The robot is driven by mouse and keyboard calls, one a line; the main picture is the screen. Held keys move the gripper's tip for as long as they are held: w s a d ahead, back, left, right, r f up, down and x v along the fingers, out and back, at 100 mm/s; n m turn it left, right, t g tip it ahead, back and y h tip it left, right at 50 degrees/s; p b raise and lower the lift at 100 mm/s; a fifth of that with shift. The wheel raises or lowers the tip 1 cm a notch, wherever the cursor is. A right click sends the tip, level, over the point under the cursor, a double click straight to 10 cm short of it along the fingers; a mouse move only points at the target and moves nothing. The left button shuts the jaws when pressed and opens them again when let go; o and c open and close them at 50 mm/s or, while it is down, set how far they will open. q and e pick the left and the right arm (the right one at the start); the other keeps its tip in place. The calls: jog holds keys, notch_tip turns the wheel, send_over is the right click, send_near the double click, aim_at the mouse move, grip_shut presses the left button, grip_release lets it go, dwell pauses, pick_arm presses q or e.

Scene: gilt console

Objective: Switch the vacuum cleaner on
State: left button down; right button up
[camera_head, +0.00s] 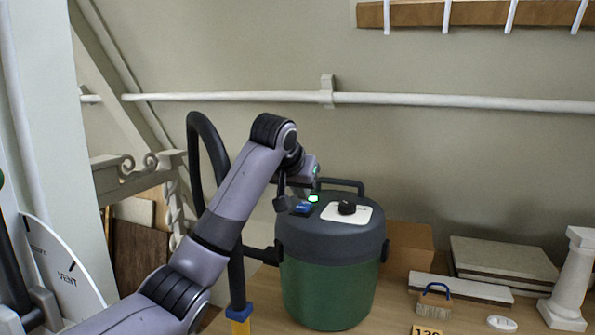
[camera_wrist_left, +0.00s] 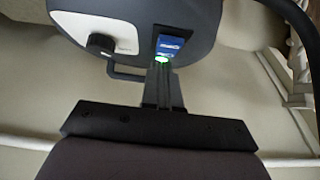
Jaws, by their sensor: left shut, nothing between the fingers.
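The vacuum cleaner (camera_head: 328,275) is a green drum with a dark grey lid, standing upright. On its lid are a white plate (camera_head: 340,214) with a black knob (camera_head: 347,208), a small blue patch (camera_head: 302,208) and a small glowing green-white spot (camera_head: 313,198). My left gripper (camera_head: 308,194) is shut and empty, pointing down at the lid beside the green spot. In the left wrist view its fingertips (camera_wrist_left: 162,67) meet the glowing spot (camera_wrist_left: 161,59), just by the blue patch (camera_wrist_left: 172,45). I cannot tell whether they touch. My right gripper is not in view.
A black hose (camera_head: 193,165) loops up left of the vacuum cleaner. A cardboard box (camera_head: 408,248), stacked slabs (camera_head: 500,260), a brush (camera_head: 434,302) and a white column (camera_head: 571,280) stand to the right. A white rail (camera_head: 430,99) runs along the wall.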

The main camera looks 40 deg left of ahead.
aim_at(303, 210)
pick_arm(q)
jog(key=shift+f, duration=1.15)
jog(key=f+t+b, duration=0.1)
jog(key=b, duration=0.1)
jog(key=t+b, duration=0.1)
jog(key=b, duration=0.1)
jog(key=shift+s+f+b, duration=0.25)
jog(key=shift+f+b, duration=0.05)
jog(key=shift+f, duration=0.1)
jog(key=shift+r+p, duration=0.35)
jog(key=shift+r, duration=0.15)
jog(key=shift+w+r+p, duration=0.1)
jog(key=shift+r+p, duration=0.6)
jog(key=shift+p, duration=0.4)
